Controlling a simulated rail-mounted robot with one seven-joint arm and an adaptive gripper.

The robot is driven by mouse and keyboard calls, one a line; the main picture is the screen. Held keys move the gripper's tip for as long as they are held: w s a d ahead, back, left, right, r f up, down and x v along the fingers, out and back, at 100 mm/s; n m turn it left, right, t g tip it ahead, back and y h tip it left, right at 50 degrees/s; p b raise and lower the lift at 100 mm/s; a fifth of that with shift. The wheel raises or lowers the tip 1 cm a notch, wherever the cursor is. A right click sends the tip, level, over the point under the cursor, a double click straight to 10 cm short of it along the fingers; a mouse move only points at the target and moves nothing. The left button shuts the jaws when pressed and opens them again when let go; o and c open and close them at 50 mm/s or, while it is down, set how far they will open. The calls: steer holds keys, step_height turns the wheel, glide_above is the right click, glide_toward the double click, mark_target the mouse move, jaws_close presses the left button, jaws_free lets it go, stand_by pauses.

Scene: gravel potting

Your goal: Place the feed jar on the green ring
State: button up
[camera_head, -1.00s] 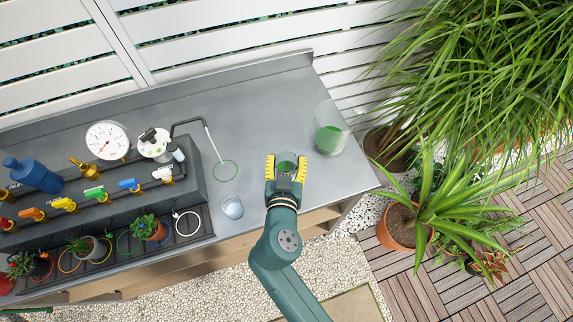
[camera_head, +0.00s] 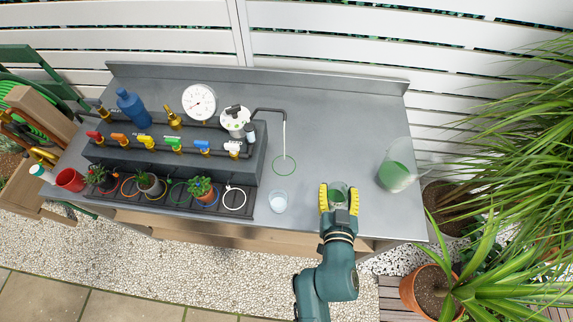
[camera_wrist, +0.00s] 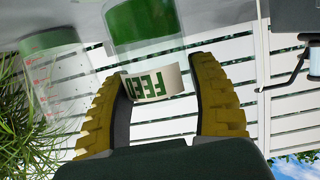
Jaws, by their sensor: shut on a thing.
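The feed jar (camera_head: 338,192) is a small clear vessel with green contents. In the wrist view the feed jar (camera_wrist: 146,35) shows a white label reading FEED, upside down. My gripper (camera_head: 338,197) has its yellow-padded fingers on either side of the jar and is shut on it. The jar is over the right front part of the bench; whether it touches the top is hard to tell. The green ring (camera_head: 284,166) is a thin outline on the grey bench top, left of and behind the jar, below the thin spout. The ring is empty.
A large measuring jug (camera_head: 397,172) with green liquid stands at the right end. The valve manifold (camera_head: 180,150), with potted plants in front, fills the left. The bench between jar and ring looks clear.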

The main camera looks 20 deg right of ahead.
steer(key=a+n+t+y, duration=0.1)
steer(key=a+n+y, duration=0.2)
steer(key=shift+a+f+t+y, duration=0.25)
steer(key=shift+f+t+y, duration=0.05)
steer(key=shift+f+t, duration=0.1)
steer(key=a+r+n+y, duration=0.2)
steer(key=a+n+y, duration=0.1)
steer(key=a, duration=0.1)
steer(key=shift+t, duration=0.3)
steer(key=shift+w+a+r+b+x, duration=0.15)
steer(key=shift+r+b+x, duration=0.25)
steer(key=shift+x, duration=2.65)
steer(key=shift+w+a+r+b+x, duration=0.15)
steer(key=shift+b+x, duration=0.35)
steer(key=shift+x, duration=2.55)
steer(key=shift+a+r+b+x, duration=0.25)
steer(key=shift+b+x, duration=0.2)
steer(key=shift+x, duration=2.55)
steer(key=shift+f, duration=0.15)
steer(key=o, duration=1.2)
steer(key=shift+o, duration=0.2)
